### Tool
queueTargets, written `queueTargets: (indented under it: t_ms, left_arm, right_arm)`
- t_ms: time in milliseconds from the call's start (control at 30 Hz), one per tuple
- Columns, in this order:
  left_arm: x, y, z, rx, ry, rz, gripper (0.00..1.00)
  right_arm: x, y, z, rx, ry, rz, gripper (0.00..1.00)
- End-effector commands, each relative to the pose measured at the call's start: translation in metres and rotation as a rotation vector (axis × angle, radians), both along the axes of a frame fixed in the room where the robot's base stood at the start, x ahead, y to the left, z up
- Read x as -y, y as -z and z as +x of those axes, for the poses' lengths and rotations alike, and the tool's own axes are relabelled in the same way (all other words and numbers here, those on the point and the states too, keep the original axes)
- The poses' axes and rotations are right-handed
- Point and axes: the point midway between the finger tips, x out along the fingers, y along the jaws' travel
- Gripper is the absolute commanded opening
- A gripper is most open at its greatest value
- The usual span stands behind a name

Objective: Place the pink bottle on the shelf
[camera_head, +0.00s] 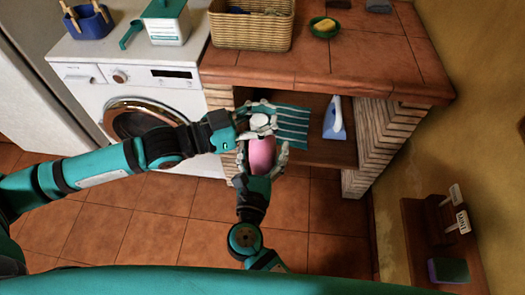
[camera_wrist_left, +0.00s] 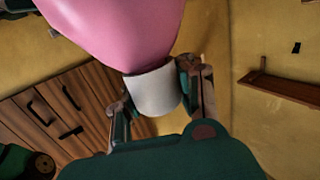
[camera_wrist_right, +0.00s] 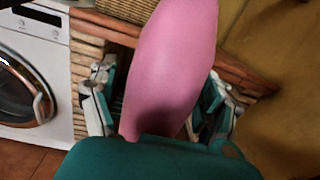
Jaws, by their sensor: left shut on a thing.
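The pink bottle (camera_head: 262,155) with a white cap is held in the air in front of the brick counter, above the floor. My left gripper (camera_head: 260,122) is shut on its white cap, which also shows between the fingers in the left wrist view (camera_wrist_left: 155,92). My right gripper (camera_head: 263,160) is at the pink body, its fingers spread on either side. In the right wrist view the bottle (camera_wrist_right: 175,65) stands between the fingers, with a gap to the left finger. The shelf (camera_head: 318,150) is the open space under the tiled counter top, behind the bottle.
On the shelf are a teal striped cloth (camera_head: 288,125) and a blue-and-white bottle (camera_head: 334,120). A wicker basket (camera_head: 250,30) and a green bowl with a yellow item (camera_head: 323,27) stand on the counter (camera_head: 370,60). A washing machine (camera_head: 85,90) is at left.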

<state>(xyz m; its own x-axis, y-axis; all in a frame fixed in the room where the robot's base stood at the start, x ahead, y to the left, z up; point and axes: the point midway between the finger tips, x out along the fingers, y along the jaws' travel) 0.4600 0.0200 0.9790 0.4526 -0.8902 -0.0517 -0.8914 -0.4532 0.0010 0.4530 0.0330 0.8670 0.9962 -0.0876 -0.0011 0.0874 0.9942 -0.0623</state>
Motion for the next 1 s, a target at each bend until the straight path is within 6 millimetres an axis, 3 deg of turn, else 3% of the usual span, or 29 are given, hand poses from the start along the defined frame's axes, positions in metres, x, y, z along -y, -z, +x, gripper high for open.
queueTargets:
  t_ms: [67, 600, 633, 700, 967, 1000]
  left_arm:
    - [0.0005, -0.0027, 0.0, 0.004, 0.001, -0.004, 0.0]
    - [0.0003, -0.0025, 0.0002, 0.004, 0.001, -0.004, 0.0]
    - [0.0003, -0.0025, 0.0002, 0.004, 0.001, -0.004, 0.0]
    - [0.0003, -0.0026, 0.0002, 0.004, 0.001, -0.004, 0.15]
    - [0.0001, -0.0012, 0.0001, 0.002, 0.0, -0.001, 0.49]
    - [0.0001, -0.001, 0.0001, 0.002, 0.0, -0.001, 0.49]
  right_arm:
    - [0.0, -0.0002, -0.0002, 0.0, 0.0, 0.0, 0.7]
    - [0.0, -0.0003, -0.0004, 0.0, 0.0, 0.0, 0.0]
    - [0.0, -0.0003, -0.0004, 0.0, 0.0, 0.0, 0.0]
    - [-0.0002, -0.0027, 0.0, 0.005, 0.001, 0.001, 0.0]
    - [-0.0002, -0.0025, 0.0, 0.004, 0.001, 0.001, 0.0]
    - [-0.0001, -0.0024, 0.0, 0.004, 0.001, 0.001, 0.0]
